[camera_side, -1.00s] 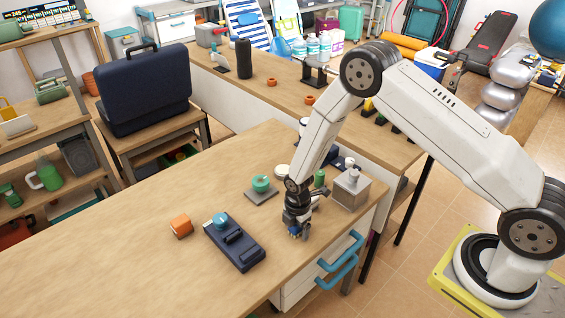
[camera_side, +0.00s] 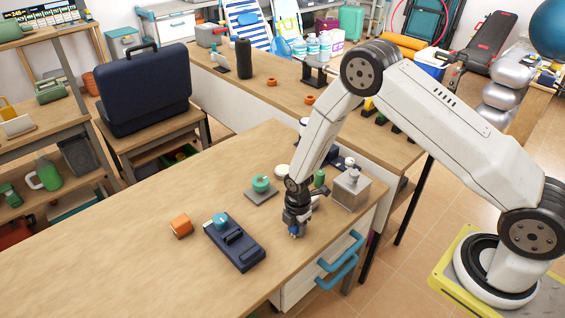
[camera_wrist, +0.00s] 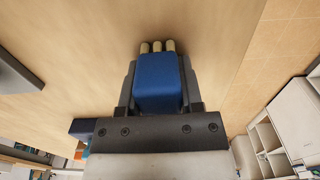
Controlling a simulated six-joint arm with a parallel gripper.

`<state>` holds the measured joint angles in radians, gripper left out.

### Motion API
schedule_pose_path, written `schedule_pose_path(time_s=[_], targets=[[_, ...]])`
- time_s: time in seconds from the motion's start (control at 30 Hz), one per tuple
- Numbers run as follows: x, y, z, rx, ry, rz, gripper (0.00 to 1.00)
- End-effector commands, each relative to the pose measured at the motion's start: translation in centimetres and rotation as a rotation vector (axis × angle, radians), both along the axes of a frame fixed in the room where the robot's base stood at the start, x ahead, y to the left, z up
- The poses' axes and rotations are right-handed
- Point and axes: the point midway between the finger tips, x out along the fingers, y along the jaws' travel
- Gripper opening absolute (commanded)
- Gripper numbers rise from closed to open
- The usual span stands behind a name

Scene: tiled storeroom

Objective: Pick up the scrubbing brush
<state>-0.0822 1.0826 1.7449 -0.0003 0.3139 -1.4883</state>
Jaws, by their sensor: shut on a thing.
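The scrubbing brush (camera_wrist: 158,82) shows in the wrist view as a blue block with several tan bristle tufts at its far end. My gripper (camera_wrist: 157,90) is shut on it, with a dark finger on each side of the blue body. In the side view, my gripper (camera_side: 295,222) is low over the near right part of the wooden table (camera_side: 110,230). A small blue bit of the brush (camera_side: 294,233) shows below the fingers. I cannot tell whether the bristles touch the tabletop.
A green pot on a grey plate (camera_side: 262,194) stands behind. A grey metal box (camera_side: 351,188) is close on the right. The table's left part is clear.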

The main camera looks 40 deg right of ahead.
Motion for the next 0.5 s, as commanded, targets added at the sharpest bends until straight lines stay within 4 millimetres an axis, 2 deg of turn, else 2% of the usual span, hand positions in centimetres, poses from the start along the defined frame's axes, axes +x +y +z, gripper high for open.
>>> schedule_pose_path(time_s=[0.17, 0.4, 0.5], targets=[[0.0, 0.0, 0.8, 0.000, 0.000, 0.000, 0.00], [0.1, 0.0, 3.1, 0.000, -0.002, 0.000, 0.00], [-0.8, 0.0, 4.1, 0.000, -0.001, 0.000, 0.00]])
